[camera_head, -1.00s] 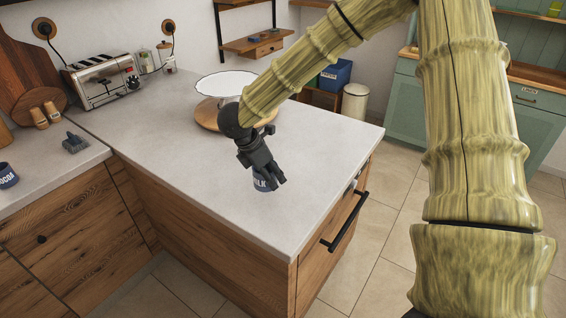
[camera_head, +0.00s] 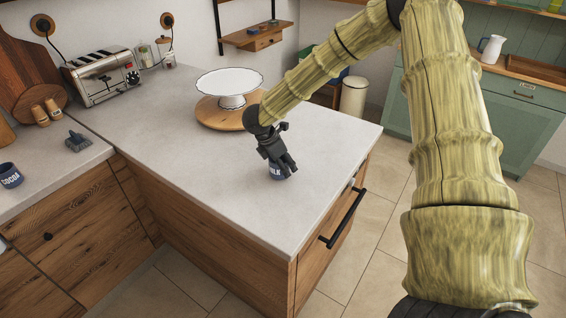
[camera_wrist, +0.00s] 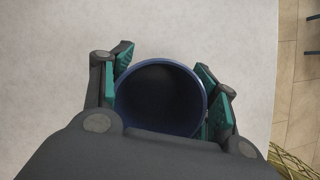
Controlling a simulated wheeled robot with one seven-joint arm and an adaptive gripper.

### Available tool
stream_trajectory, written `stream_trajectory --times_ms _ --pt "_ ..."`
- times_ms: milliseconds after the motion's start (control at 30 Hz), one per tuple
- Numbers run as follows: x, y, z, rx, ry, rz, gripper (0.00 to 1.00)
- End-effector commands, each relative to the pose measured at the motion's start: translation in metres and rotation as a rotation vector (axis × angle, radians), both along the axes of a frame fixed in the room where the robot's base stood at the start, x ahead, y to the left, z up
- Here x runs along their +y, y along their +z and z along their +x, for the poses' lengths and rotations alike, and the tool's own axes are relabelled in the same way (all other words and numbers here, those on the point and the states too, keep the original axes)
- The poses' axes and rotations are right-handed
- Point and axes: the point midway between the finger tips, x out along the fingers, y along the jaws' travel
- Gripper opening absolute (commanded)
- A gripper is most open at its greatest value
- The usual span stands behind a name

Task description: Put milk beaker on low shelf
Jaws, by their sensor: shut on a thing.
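The milk beaker (camera_head: 276,174) is a dark blue cup with white lettering, partly hidden by my gripper in the head view. In the wrist view the beaker (camera_wrist: 160,97) is seen from above, its round rim facing the camera and its inside dark. My gripper (camera_head: 283,166) is shut on it, and the green finger pads (camera_wrist: 170,88) press on both sides. The beaker is upright at the pale countertop (camera_head: 220,200); I cannot tell whether it touches the counter. A small wooden wall shelf (camera_head: 256,40) hangs at the back; I cannot tell if it is the low shelf.
A white cake stand (camera_head: 230,84) on a round wooden board stands behind my gripper. A toaster (camera_head: 102,76), a cocoa beaker (camera_head: 10,175) and a dark brush-like item (camera_head: 77,141) are at left. The counter's front is clear. A green cabinet (camera_head: 500,105) is at right.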

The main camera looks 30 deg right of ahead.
Motion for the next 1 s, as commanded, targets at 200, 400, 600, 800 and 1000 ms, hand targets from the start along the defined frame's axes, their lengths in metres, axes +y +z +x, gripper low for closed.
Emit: stream_trajectory --times_ms 200,400,600,800,1000 --pt "0.0003 -0.0083 0.0 0.0 0.0 0.0 0.3" --pt "0.0005 -0.0087 0.0 0.0 0.0 0.0 0.3" --pt "0.0005 -0.0107 -0.0003 0.0 0.0 0.0 0.7" --pt "0.0005 -0.0107 -0.0003 0.0 0.0 0.0 0.81" --pt "0.0005 -0.0101 -0.0003 0.0 0.0 0.0 0.81"
